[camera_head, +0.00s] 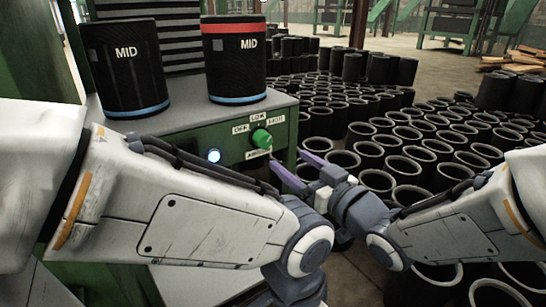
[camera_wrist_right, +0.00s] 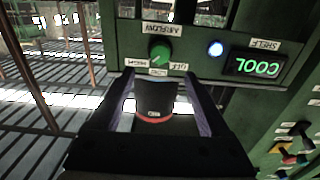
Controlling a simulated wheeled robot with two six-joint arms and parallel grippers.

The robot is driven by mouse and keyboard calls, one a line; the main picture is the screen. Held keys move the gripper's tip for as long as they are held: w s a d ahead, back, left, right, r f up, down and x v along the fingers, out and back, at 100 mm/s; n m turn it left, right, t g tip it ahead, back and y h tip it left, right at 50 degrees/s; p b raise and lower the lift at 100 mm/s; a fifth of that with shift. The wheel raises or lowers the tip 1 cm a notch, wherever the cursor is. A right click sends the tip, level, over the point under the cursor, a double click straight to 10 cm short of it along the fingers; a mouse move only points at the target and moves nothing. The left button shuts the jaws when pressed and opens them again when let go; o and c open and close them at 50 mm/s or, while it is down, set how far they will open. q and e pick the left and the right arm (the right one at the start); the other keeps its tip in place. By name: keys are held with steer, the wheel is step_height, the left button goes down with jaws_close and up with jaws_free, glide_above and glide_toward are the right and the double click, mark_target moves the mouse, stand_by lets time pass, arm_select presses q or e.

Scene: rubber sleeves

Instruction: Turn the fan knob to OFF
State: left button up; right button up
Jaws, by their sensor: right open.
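The green fan knob (camera_head: 261,138) sits on the front panel of a green cabinet, with small labels above it and one below. In the right wrist view the knob (camera_wrist_right: 160,52) appears upside down, with an OFF label (camera_wrist_right: 180,66) on its lower right and an AIRFLOW label (camera_wrist_right: 161,30) above. Its exact pointer direction is too small to tell. My right gripper (camera_head: 290,162) is open and empty, just right of and below the knob, not touching it. In the wrist view its purple fingers (camera_wrist_right: 158,78) point toward the panel. My left gripper's fingers are not visible.
Two black sleeves marked MID, one blue-banded (camera_head: 125,75) and one with a red top band (camera_head: 234,65), stand on the cabinet top. A lit white-blue button (camera_head: 214,156) is left of the knob. Many black sleeves (camera_head: 410,150) crowd the floor at right. My left forearm crosses below the panel.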

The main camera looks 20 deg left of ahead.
mark_target(266, 142)
steer(key=b+x, duration=0.2)
steer(key=x, duration=0.7)
steer(key=shift+a, duration=0.1)
steer(key=shift+w+a+b, duration=0.3)
steer(key=shift+w+a, duration=0.1)
jaws_close()
